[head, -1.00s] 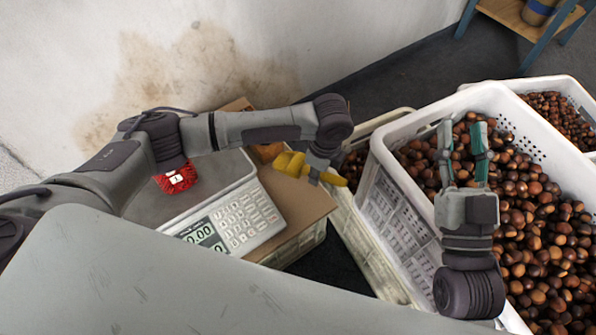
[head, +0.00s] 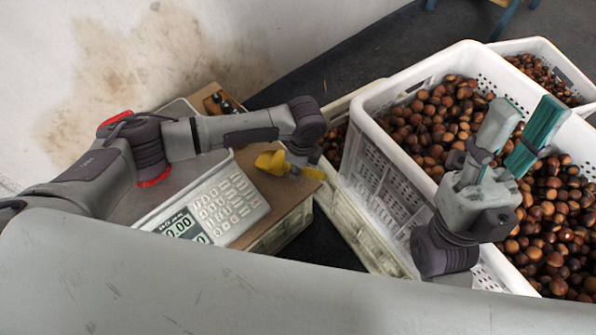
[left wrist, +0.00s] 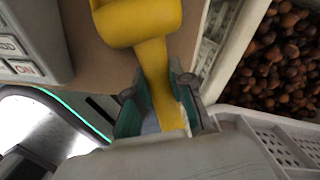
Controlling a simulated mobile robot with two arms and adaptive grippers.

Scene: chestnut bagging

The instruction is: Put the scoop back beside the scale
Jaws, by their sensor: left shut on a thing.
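The yellow scoop (head: 268,161) is in my left gripper (head: 297,165), just right of the scale (head: 228,207) and over the brown box top (head: 282,197). In the left wrist view, my left gripper (left wrist: 158,108) is shut on the handle of the scoop (left wrist: 140,22), with its bowl pointing away from the fingers. I cannot tell whether the scoop touches the box top. The scale's keypad also shows in the left wrist view (left wrist: 25,50). My left arm hides part of the scale's pan. My right gripper (head: 528,115) is open and empty above the chestnuts.
A white crate (head: 392,182) full of chestnuts (head: 425,125) stands to the right, with another white crate (head: 545,48) behind it. A stained wall (head: 160,50) stands behind.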

